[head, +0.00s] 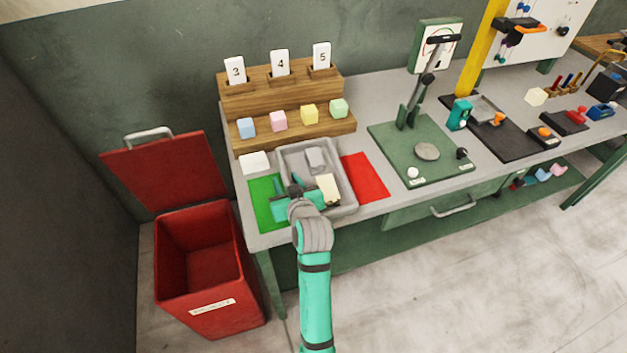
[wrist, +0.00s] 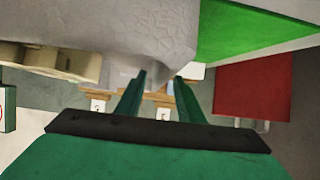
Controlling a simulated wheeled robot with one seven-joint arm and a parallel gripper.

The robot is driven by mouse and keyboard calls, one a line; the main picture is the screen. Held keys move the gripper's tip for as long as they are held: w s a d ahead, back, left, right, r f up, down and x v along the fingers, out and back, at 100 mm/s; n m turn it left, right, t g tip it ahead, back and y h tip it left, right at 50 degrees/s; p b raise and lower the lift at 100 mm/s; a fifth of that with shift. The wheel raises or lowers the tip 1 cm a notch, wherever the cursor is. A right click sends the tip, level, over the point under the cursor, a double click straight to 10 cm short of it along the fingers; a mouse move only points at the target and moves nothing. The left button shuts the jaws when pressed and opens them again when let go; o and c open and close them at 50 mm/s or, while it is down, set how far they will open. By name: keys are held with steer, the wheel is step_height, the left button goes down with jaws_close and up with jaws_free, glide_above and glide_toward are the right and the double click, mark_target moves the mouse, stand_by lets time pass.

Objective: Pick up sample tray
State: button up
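The sample tray looks to be the shallow grey tray (head: 298,160) on the bench, between a green mat and a red mat. A grey piece (head: 315,159) lies in its back part and a cream block (head: 328,188) shows near its front. My gripper (head: 293,192) is over the tray's front left part and hides it there. In the wrist view my two fingers (wrist: 160,78) stand apart with a clear gap between them. A grey textured surface (wrist: 150,28), likely the tray, is close to the tips; I cannot tell whether they touch it.
A green mat (head: 264,201) and a red mat (head: 366,178) flank the tray. A white block (head: 254,162) lies at its back left. Behind stands a wooden rack (head: 290,128) with numbered cards and coloured cubes. A green press (head: 420,150) stands right; a red bin (head: 207,270) is left.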

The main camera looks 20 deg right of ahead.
steer(key=shift+w+d, duration=0.1)
steer(key=shift+w, duration=0.15)
steer(key=shift+s+d, duration=0.1)
steer(key=shift+d, duration=0.05)
steer(key=c, duration=0.8)
steer(key=shift+a, duration=0.45)
jaws_close()
steer(key=shift+d, duration=0.15)
